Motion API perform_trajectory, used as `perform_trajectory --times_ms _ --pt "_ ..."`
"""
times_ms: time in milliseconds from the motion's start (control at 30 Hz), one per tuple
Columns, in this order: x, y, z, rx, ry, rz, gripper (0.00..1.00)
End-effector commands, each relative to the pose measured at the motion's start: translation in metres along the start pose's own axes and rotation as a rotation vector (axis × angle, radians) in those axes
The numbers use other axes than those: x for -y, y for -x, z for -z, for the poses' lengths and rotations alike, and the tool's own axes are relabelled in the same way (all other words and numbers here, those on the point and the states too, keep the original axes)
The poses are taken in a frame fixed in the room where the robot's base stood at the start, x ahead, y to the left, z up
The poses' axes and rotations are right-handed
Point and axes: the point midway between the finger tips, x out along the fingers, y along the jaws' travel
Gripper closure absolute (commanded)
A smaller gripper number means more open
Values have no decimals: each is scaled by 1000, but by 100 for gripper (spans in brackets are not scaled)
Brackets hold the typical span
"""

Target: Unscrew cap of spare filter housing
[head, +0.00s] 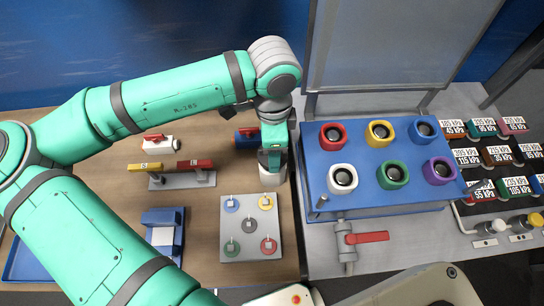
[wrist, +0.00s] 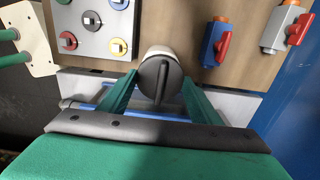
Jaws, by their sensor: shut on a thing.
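The spare filter housing (head: 272,179) appears as a white cylinder standing on the wooden bench in the head view, largely hidden under my gripper (head: 271,160). The wrist view shows its round dark grey cap (wrist: 156,82) with a raised bar across it, and a white body (wrist: 158,50) behind. My gripper's green fingers (wrist: 157,92) lie on both sides of the cap, shut on it. The exact finger contact and the thread between cap and housing are hidden.
A grey plate (head: 232,246) with several coloured discs lies close by. A blue rack (head: 322,207) with coloured ring holders stands to the right, with a red-handled valve (head: 367,237) in front. A blue valve with a red handle (head: 246,136) sits just behind my gripper.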

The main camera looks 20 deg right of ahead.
Motion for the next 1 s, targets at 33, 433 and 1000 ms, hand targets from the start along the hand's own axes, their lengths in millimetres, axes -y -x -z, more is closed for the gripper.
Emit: perform_trajectory --times_ms 33,433,1000 --pt "0 2 0 0 0 1 74" --pt "0 16 0 -1 0 1 74" --pt "0 30 0 -1 0 1 74"
